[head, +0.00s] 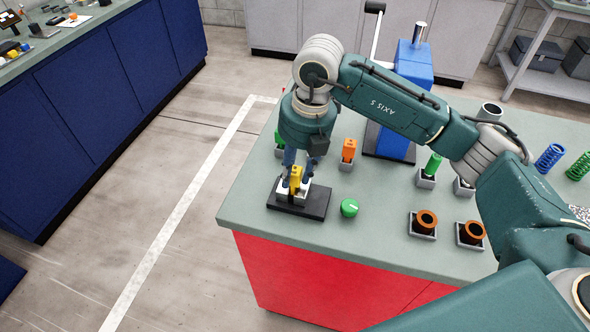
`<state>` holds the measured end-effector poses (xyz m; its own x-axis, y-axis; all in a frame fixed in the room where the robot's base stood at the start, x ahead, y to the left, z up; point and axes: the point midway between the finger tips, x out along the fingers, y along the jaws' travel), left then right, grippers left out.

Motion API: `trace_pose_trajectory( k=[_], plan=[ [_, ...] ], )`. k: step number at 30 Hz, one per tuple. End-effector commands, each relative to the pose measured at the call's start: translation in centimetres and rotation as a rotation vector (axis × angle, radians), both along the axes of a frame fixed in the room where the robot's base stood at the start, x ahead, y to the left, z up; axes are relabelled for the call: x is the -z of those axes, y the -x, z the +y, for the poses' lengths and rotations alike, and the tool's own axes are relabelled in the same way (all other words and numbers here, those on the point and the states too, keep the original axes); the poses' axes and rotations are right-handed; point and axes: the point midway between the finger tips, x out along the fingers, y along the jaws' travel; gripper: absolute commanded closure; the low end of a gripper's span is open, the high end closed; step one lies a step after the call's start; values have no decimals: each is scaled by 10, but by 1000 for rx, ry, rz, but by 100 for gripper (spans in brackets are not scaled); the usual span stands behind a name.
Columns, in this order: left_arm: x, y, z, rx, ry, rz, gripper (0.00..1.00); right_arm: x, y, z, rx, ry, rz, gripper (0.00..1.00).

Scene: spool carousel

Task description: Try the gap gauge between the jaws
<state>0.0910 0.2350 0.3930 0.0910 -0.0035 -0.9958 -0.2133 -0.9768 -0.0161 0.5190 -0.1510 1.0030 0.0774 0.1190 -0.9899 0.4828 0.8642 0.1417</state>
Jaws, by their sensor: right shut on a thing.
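My right gripper (300,172) points down near the left front corner of the green-topped bench. Its fingers are shut on a yellow block (295,176), which I take to be the gap gauge. The block stands upright at a white fixture (288,194) on a black base plate (313,205); the white parts look like the jaws. The fingers partly cover the fixture. I cannot tell whether the block sits fully between the white parts or touches them. My left gripper is not in view.
A green knob (349,208) lies close right of the plate. An orange block (348,151) in a grey holder stands behind. A blue press (408,85) with a lever stands at the back. Brown-orange rings (426,222) and a green cylinder (433,163) sit in holders to the right.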

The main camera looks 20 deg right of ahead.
Motion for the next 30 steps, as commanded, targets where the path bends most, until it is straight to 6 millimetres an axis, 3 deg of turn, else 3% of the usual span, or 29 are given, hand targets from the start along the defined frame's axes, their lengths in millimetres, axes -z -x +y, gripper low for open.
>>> trace_pose_trajectory(
  k=[15,30],
  plan=[
    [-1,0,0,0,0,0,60,-2,0,0,0,0,-1,100],
    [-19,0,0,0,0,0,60,-31,0,0,-1,0,-1,100]
  ],
)
